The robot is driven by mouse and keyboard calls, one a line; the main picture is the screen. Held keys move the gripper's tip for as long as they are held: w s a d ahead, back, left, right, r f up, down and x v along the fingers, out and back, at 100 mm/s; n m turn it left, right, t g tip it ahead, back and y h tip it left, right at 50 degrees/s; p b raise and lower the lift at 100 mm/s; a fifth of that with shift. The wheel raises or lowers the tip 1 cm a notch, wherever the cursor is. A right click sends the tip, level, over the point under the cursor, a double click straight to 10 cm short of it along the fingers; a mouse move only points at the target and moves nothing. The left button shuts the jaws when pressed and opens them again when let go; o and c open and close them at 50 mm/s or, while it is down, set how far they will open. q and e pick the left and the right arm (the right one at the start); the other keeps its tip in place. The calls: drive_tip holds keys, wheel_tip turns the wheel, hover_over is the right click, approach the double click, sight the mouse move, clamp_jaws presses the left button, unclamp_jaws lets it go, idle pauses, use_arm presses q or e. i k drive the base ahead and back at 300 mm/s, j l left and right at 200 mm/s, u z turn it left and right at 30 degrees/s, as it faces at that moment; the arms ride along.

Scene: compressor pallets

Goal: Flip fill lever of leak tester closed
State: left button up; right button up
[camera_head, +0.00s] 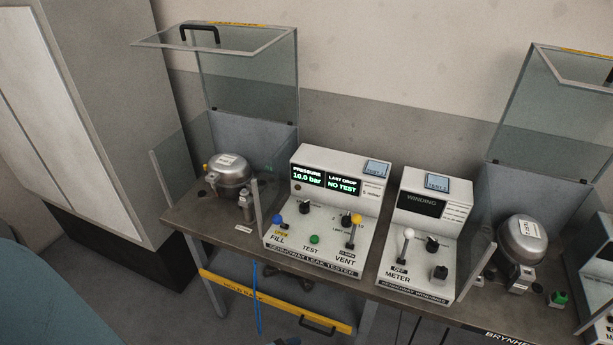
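The leak tester (318,258) is a white console on the bench with a sloped front. Its fill lever (277,222) has a blue knob and stands at the panel's left, above the word FILL. The small yellow tag by it appears to read OPEN. The vent lever (353,230) has a yellow knob at the right, and its tag appears to read CLOSED. A green test button (314,239) sits between them. The display (323,180) reads pressure 10.0 bar and last drop NO TEST. Neither gripper can be made out in this view.
A compressor (229,171) sits left of the tester inside a clear guard with its lid (215,38) raised. A winding meter (423,247) with a white-knobbed lever stands to the right. Another compressor (525,238) is farther right. A yellow bar (275,300) runs below the bench edge.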

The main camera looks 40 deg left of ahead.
sight(277, 218)
drive_tip(key=u, duration=1.3)
